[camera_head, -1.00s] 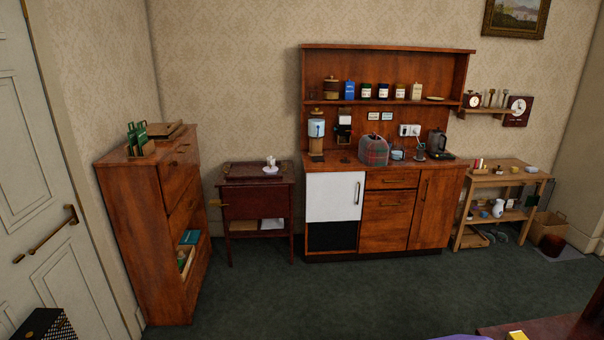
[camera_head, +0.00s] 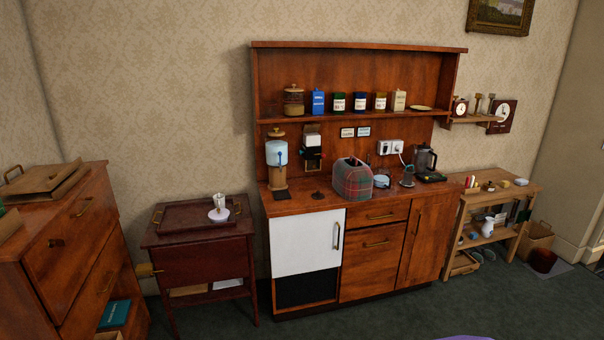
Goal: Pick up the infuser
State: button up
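I cannot single out the infuser with certainty at this distance. A small dark grey upright item (camera_head: 407,177) stands on the wooden counter (camera_head: 335,199), between a small bluish pot (camera_head: 381,181) and a glass-and-black kettle (camera_head: 425,163). A small flat black item (camera_head: 314,195) lies on the counter left of a tartan-covered rounded object (camera_head: 352,179). Either may be the infuser, or it may be hidden. My gripper is not in view.
A dark red side table (camera_head: 200,262) with a tray (camera_head: 185,217) and white cup (camera_head: 219,201) stands left of the cabinet. A wooden drawer chest (camera_head: 75,240) is at left. A low wooden shelf unit (camera_head: 510,192) is at right. Green carpet (camera_head: 400,315) before the cabinet is clear.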

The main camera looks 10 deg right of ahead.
aim_at(409, 172)
jog(key=i+l+z, duration=0.25)
jog(key=i+z, duration=0.55)
jog(key=i+j+z, duration=0.1)
jog(key=i+z, duration=0.35)
jog(key=i, duration=0.15)
jog(key=i+j+z, duration=0.2)
jog(key=i+z, duration=0.2)
jog(key=i+l+u, duration=0.15)
jog(key=i, duration=0.35)
jog(key=i+l+u, duration=0.15)
jog(key=i, duration=0.35)
jog(key=i+l+u, duration=0.2)
jog(key=i+l, duration=0.2)
jog(key=i+l+u, duration=0.35)
jog(key=i+l, duration=0.1)
jog(key=i, duration=0.1)
